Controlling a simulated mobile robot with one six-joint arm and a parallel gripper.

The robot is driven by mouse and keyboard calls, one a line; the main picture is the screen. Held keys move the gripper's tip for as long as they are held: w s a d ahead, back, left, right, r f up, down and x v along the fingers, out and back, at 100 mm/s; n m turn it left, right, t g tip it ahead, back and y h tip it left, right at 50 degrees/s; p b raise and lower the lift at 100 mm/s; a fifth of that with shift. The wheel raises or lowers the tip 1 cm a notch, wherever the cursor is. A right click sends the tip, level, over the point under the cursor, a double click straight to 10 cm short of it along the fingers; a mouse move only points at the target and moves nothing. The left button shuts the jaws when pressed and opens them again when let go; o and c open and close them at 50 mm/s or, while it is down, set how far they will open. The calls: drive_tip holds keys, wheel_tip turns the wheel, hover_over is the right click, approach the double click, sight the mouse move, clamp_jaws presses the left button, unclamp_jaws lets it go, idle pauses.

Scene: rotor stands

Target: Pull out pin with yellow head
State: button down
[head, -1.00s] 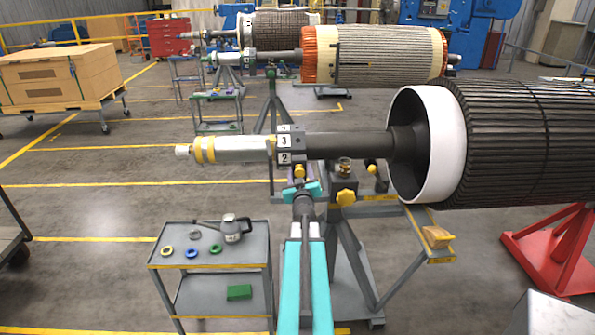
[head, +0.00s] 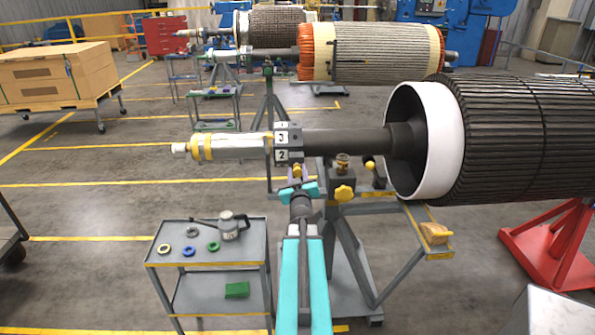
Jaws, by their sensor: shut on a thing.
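The pin's yellow head (head: 297,171) shows small, just below the numbered collar block (head: 283,141) on the shaft of the near rotor. My gripper (head: 298,181) comes up from below, with teal parts at its wrist, and is shut on the yellow-headed pin. The pin's shank is not visible, so I cannot tell how far it sits in the block. Other yellow knobs are nearby: a large one (head: 344,193) on the stand and a smaller one (head: 370,165) to its right.
The near rotor (head: 535,140) with its white ring fills the right side. Its grey stand (head: 350,255) is right of my arm. A grey cart (head: 165,258) with tape rolls and a mug-like can is at left. Open floor lies further left.

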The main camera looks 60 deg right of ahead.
drive_tip(key=shift+s+a, duration=0.35)
drive_tip(key=shift+a, duration=0.25)
drive_tip(key=shift+f, duration=0.15)
drive_tip(key=c, duration=1.7)
unclamp_jaws()
drive_tip(key=o, duration=0.4)
drive_tip(key=shift+s+a, duration=0.1)
drive_tip(key=shift+a, duration=0.05)
drive_tip(key=shift+s+b, duration=0.1)
drive_tip(key=shift+b, duration=0.25)
